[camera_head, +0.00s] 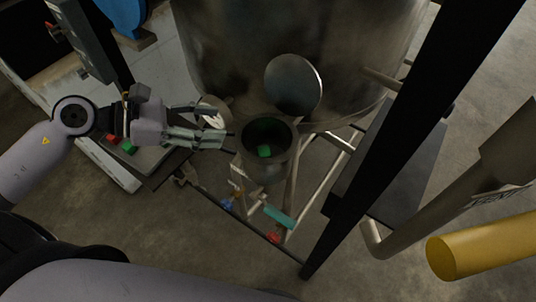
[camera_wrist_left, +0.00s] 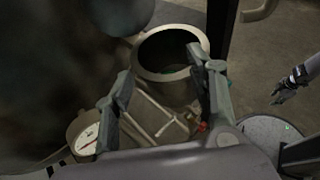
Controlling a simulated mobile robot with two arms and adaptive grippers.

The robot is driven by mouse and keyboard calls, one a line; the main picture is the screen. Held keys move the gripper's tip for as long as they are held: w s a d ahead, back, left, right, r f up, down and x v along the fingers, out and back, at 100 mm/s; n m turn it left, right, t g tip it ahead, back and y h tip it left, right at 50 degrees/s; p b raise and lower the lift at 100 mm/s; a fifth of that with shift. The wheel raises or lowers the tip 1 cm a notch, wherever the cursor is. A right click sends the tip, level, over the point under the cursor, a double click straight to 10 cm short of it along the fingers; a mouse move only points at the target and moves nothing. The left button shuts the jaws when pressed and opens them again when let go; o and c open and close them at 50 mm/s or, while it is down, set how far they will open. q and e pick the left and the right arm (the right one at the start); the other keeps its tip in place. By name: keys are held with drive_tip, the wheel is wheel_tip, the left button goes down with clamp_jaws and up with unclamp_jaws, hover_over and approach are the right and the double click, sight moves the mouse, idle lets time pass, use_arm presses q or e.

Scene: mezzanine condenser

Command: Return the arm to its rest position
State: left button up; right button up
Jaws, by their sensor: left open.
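My left arm (camera_head: 45,145) reaches in from the left in the head view. Its gripper (camera_head: 214,122) is open and empty, with its fingers pointing right toward a round metal port (camera_head: 292,142). The gripper is apart from the port in the picture. In the left wrist view the open fingers (camera_wrist_left: 160,68) frame the port's rim (camera_wrist_left: 198,40). A green block (camera_head: 264,151) shows inside the port. A second gripper (camera_wrist_left: 284,88), apparently my right one, is at the right edge of the wrist view; its jaw opening is unclear.
A large metal vessel (camera_head: 225,55) stands behind the port, with a round lid (camera_head: 293,85) raised. A gauge (camera_wrist_left: 87,140) sits near my left fingers. A dark post (camera_head: 408,140) and a yellow pipe (camera_head: 485,246) stand to the right. Red and green buttons (camera_head: 128,146) lie below my arm.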

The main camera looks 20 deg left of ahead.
use_arm(q)
drive_tip(key=shift+s+a+r, duration=0.25)
drive_tip(key=shift+s+a, duration=0.1)
drive_tip(key=shift+a, duration=0.2)
